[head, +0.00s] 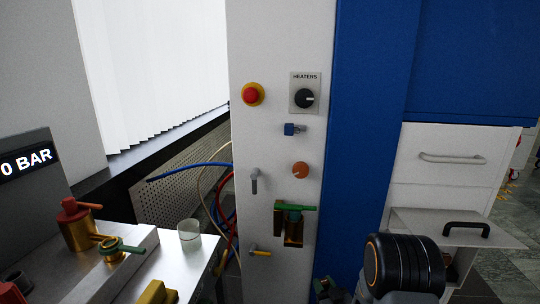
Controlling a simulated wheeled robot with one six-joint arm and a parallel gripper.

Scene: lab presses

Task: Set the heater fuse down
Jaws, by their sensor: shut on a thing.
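No heater fuse can be made out in the head view. My arm shows only at the lower right, as a dark rounded joint. A small dark part shows at the bottom edge left of it, but I cannot tell what it is. My gripper's fingertips and anything between them are out of view. The white press panel (270,60) carries the heaters knob (305,98).
The metal table (190,262) at the left holds a clear beaker (189,235), brass valves (78,225) and a yellow part (155,292).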

